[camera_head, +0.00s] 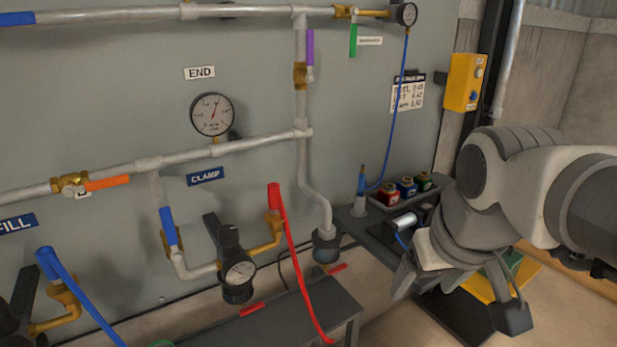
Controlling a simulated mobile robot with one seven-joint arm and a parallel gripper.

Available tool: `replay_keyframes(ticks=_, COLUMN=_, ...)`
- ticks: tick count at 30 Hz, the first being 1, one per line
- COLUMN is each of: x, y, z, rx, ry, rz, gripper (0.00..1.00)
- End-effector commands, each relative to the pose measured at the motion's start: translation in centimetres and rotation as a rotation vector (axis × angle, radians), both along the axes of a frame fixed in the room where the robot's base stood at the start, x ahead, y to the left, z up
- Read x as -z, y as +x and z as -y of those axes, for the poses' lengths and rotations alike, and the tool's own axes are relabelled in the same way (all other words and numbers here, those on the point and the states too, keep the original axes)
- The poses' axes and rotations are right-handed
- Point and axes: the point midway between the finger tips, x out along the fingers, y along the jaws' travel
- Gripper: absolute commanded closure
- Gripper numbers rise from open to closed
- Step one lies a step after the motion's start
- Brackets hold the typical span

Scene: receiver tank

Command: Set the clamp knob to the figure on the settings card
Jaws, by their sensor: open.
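The CLAMP label (205,176) is a blue plate on the grey wall panel. Below it is a black regulator with a round gauge (240,273) on its front. The black clamp knob (228,236) sits on top of this regulator. The gauge needle is too small to read surely. The white settings card (407,93) hangs on the right of the panel, with several lines of print; its figures are blurred. My gripper (459,298) is at the lower right, fingers apart and empty, well to the right of the knob.
A red hose (298,270) hangs down across the grey bench (325,300). A side table (385,235) with coloured containers stands between the panel and my arm.

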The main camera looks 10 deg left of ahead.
Motion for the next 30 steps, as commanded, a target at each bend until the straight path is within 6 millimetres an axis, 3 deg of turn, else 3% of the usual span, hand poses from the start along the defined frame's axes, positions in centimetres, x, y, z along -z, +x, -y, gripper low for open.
replay_keyframes(ticks=1, x=-2.4, y=1.2, z=-1.1, rx=-0.042, ry=-0.011, rz=-0.018, gripper=0.22)
replay_keyframes(ticks=3, x=-4.2, y=2.6, z=-2.6, rx=-0.101, ry=-0.028, rz=-0.040, gripper=0.22)
replay_keyframes(ticks=12, x=-10.2, y=8.3, z=-10.2, rx=-0.349, ry=-0.095, rz=-0.131, gripper=0.22)
replay_keyframes(ticks=21, x=-13.6, y=12.1, z=-19.6, rx=-0.597, ry=-0.161, rz=-0.216, gripper=0.22)
replay_keyframes(ticks=30, x=-14.4, y=13.3, z=-29.1, rx=-0.823, ry=-0.222, rz=-0.292, gripper=0.22)
